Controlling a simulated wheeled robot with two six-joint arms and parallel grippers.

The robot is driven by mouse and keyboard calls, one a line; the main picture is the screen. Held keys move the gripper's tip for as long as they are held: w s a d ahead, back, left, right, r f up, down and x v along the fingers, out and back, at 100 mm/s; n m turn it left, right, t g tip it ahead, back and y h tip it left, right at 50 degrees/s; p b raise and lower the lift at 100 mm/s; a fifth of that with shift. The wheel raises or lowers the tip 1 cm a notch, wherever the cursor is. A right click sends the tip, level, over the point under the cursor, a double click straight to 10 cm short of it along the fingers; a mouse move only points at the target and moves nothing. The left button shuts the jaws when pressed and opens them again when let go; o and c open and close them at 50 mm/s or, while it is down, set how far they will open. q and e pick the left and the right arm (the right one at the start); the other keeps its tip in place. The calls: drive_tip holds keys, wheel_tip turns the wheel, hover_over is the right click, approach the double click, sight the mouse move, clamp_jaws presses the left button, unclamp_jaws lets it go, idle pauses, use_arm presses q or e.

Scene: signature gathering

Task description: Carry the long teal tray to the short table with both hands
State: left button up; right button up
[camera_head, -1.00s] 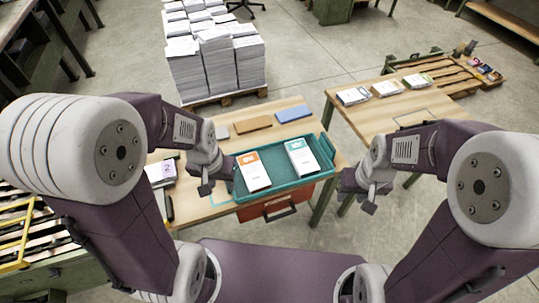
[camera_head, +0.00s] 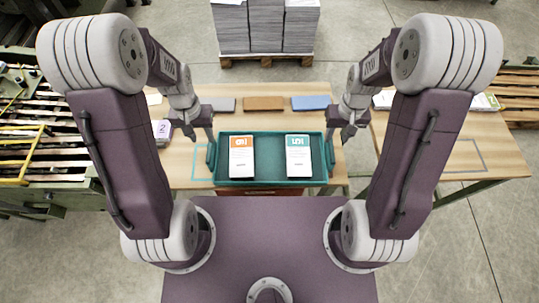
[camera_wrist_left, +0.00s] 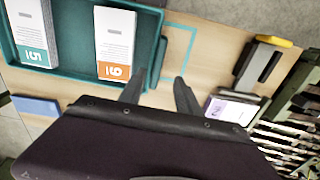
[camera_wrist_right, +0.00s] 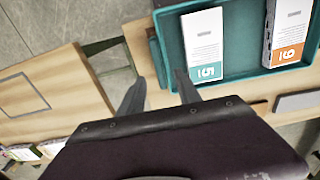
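The long teal tray (camera_head: 270,184) lies on the wooden table in front of me. It holds a booklet with an orange band (camera_head: 242,158) and one with a teal band (camera_head: 299,157). My left gripper (camera_head: 200,136) is at the tray's left end; in the left wrist view its fingers (camera_wrist_left: 160,82) are apart near the end handle. My right gripper (camera_head: 341,136) is at the right end; in the right wrist view its fingers (camera_wrist_right: 160,84) are apart with the handle (camera_wrist_right: 155,62) around their gap. I cannot tell whether either touches. Another table (camera_head: 430,148) stands to the right.
Grey (camera_head: 222,104), brown (camera_head: 263,103) and blue (camera_head: 311,102) flat items lie behind the tray. A purple-marked item (camera_head: 162,130) is to its left. The right table has an outlined rectangle (camera_head: 465,157). Paper stacks (camera_head: 266,28) stand on a pallet behind.

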sight(209, 148)
use_arm(q)
drive_tip(key=f, duration=0.9)
drive_tip(key=shift+w+d, duration=0.1)
drive_tip(key=shift+d, duration=0.1)
use_arm(e)
wheel_tip(209, 148, down, 9)
drive_tip(key=shift+w+d+f, duration=0.1)
drive_tip(key=shift+d+f, duration=0.05)
use_arm(q)
drive_tip(key=shift+c, duration=0.3)
use_arm(e)
drive_tip(key=shift+c, duration=0.3)
use_arm(q)
clamp_jaws()
use_arm(e)
clamp_jaws()
